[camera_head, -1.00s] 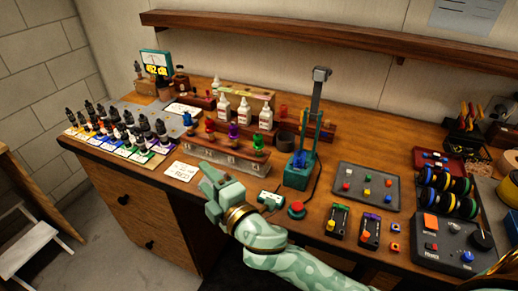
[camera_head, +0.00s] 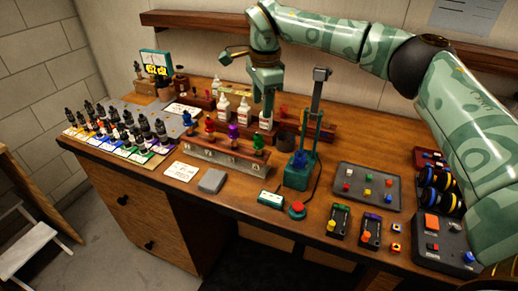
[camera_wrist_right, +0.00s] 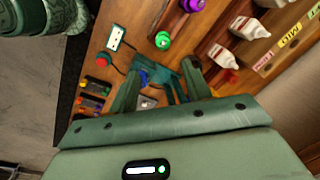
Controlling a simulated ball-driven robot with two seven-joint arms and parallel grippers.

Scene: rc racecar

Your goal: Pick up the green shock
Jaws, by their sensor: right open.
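The green shock (camera_head: 258,143) stands upright at the right end of a row of coloured shocks in the wooden rack (camera_head: 215,152). It also shows in the right wrist view (camera_wrist_right: 163,41), beyond the fingertips. My right gripper (camera_head: 267,112) points down, above and slightly behind the green shock in the head view, apart from it. In the right wrist view its two fingers (camera_wrist_right: 162,82) are spread with nothing held between them. My left gripper is not in the head view.
Beside the green shock are a purple shock (camera_head: 233,131) and, to the right, a teal press stand (camera_head: 298,172) with a tall post. White bottles (camera_head: 244,112) stand behind the rack. A grey block (camera_head: 212,181) lies in front. A tray (camera_head: 366,186) is at right.

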